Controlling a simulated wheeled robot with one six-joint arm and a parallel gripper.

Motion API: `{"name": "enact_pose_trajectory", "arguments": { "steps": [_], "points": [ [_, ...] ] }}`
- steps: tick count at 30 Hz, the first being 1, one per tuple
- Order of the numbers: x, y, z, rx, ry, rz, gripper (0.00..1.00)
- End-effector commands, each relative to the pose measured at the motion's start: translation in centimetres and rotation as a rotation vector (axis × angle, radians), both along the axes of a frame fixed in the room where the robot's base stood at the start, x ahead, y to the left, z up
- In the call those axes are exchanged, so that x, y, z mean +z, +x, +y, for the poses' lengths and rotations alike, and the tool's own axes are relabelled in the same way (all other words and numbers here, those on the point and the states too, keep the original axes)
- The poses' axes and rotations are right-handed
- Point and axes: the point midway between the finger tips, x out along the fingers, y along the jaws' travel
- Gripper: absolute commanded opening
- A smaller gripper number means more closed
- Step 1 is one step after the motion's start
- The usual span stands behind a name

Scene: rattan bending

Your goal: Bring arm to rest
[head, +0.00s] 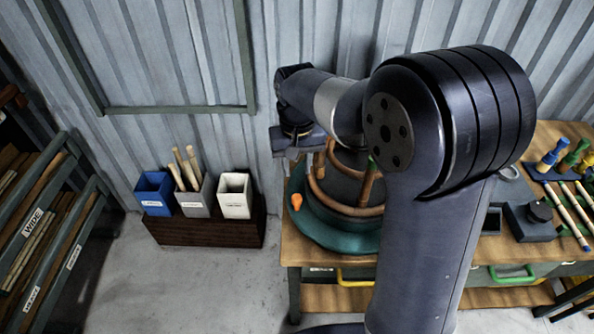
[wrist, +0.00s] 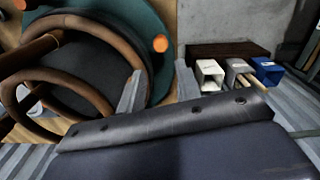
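My arm crosses the head view and bends down to the left. My gripper (head: 292,143) is at its end, at the left edge of the bending jig on the bench. In the wrist view two grey fingers of my gripper (wrist: 157,82) stand apart with nothing between them, so it is open and empty. The jig has a round teal base (head: 318,228) and a dark drum with brown curved rattan (head: 364,210) around it. The rattan also shows close by in the wrist view (wrist: 110,30). My arm hides part of the jig.
Blue (head: 154,192), grey (head: 194,198) and white (head: 234,195) bins stand on a dark wooden box (head: 205,232) on the floor; sticks are in the grey one. A labelled rack (head: 45,235) is at the left. The bench (head: 310,260) holds tools at the right.

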Motion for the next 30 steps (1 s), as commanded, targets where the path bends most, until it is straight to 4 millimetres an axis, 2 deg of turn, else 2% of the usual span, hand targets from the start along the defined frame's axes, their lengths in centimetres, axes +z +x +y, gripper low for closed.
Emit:
{"name": "enact_pose_trajectory", "arguments": {
  "steps": [12,17,23,30],
  "points": [
    [0.0,0.0,0.0,0.000,0.000,0.000,0.33],
    [-0.8,0.0,0.0,0.000,0.000,0.002,0.33],
    [-4.0,-0.1,0.0,0.000,-0.002,0.006,0.33],
    [-8.8,-0.1,0.0,0.000,-0.002,0.006,0.33]
  ]
}}
